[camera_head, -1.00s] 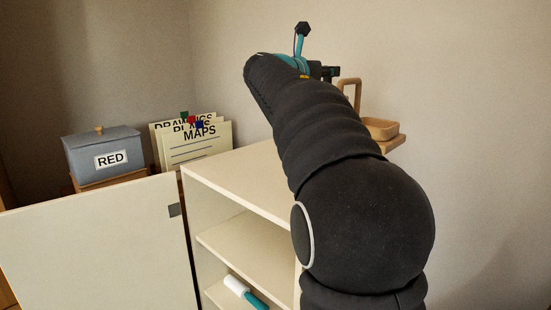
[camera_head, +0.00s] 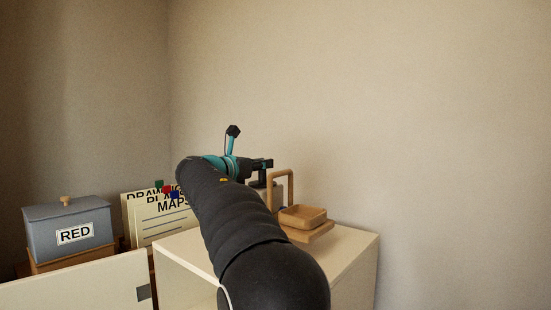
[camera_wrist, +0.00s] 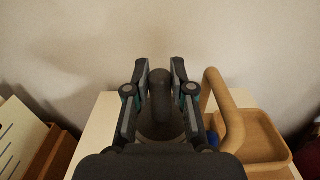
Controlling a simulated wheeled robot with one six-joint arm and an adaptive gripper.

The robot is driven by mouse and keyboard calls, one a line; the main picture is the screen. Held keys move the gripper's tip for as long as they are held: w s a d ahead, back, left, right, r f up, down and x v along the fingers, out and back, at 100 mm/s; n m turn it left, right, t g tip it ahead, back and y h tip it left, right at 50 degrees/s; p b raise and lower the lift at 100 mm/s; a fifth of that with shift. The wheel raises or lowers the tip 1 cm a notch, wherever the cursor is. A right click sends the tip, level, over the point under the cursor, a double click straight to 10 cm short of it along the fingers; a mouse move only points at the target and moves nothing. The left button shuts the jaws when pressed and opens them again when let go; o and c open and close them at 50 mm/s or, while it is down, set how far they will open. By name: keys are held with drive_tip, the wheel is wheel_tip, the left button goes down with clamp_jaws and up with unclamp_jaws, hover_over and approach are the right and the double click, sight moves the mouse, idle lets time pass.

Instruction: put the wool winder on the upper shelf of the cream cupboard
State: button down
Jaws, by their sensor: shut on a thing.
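My gripper (camera_wrist: 160,75) is shut on a dark upright post (camera_wrist: 161,92) with a rounded top. Below the post is a dark round part, partly hidden by my gripper; I take this held thing to be the wool winder, though its full shape is hidden. In the head view my gripper (camera_head: 268,170) is above the top of the cream cupboard (camera_head: 345,245), and a grey part (camera_head: 273,197) shows beneath it. I cannot tell whether the held thing touches the top. The cupboard's door (camera_head: 75,288) stands open at left. The upper shelf is out of view.
A wooden piece with an arched handle and tray (camera_head: 303,216) stands on the cupboard top, close right of my gripper. A plain wall is behind.

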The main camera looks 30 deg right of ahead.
sight(258, 185)
drive_tip(key=shift+w+a+f, duration=0.25)
drive_tip(key=shift+w+a, duration=0.1)
drive_tip(key=shift+w, duration=0.05)
drive_tip(key=shift+f+b, duration=0.55)
drive_tip(key=shift+f, duration=1.45)
drive_tip(key=c, duration=1)
unclamp_jaws()
drive_tip(key=shift+f, duration=0.15)
